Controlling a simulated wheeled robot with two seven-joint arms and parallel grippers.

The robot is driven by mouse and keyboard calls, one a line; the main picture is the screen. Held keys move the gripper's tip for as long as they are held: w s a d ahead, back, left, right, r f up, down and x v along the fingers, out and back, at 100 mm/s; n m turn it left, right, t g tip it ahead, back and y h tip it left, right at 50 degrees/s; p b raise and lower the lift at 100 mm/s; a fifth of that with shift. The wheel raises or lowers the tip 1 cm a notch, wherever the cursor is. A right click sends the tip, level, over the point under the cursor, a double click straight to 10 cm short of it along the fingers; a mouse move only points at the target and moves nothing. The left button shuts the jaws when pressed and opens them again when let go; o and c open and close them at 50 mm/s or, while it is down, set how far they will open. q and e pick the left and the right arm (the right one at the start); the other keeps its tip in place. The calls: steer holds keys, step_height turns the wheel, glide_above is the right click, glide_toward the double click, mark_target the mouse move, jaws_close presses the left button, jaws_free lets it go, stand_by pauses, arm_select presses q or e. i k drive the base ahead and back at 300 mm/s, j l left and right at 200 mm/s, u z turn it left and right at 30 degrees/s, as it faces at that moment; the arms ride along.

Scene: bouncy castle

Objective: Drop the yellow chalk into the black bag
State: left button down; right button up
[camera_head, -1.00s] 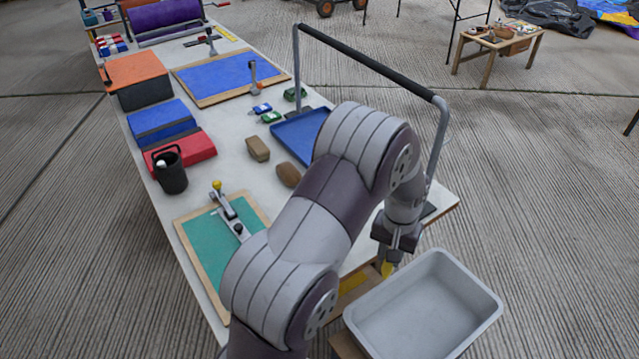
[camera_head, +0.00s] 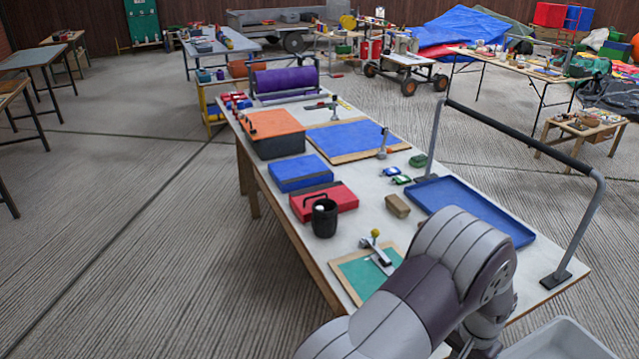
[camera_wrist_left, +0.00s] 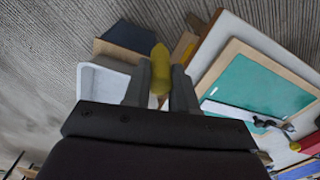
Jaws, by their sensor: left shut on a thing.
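In the left wrist view the yellow chalk (camera_wrist_left: 160,66) is held between the two fingers of my left gripper (camera_wrist_left: 161,80), with its rounded end sticking out past the fingertips. In the head view my arm hides the chalk and most of that gripper. No thing is clearly a black bag. A black crumpled heap (camera_head: 612,96) lies on the floor at the far right edge, and I cannot tell whether it is a bag. My right gripper is not in view.
The long white table (camera_head: 372,215) carries boxes, boards and a blue tray (camera_head: 480,212). A tall metal rail (camera_head: 530,135) rises from its right side. A pale tub (camera_head: 560,343) stands at the near right corner. The ribbed floor (camera_head: 130,250) on the left is open.

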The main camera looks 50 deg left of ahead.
mark_target(326, 233)
steer(key=j+z, duration=0.1)
steer(key=j, duration=0.75)
steer(key=k+j, duration=0.1)
steer(key=j, duration=0.7)
steer(key=j+z, duration=0.15)
steer(key=j, duration=0.7)
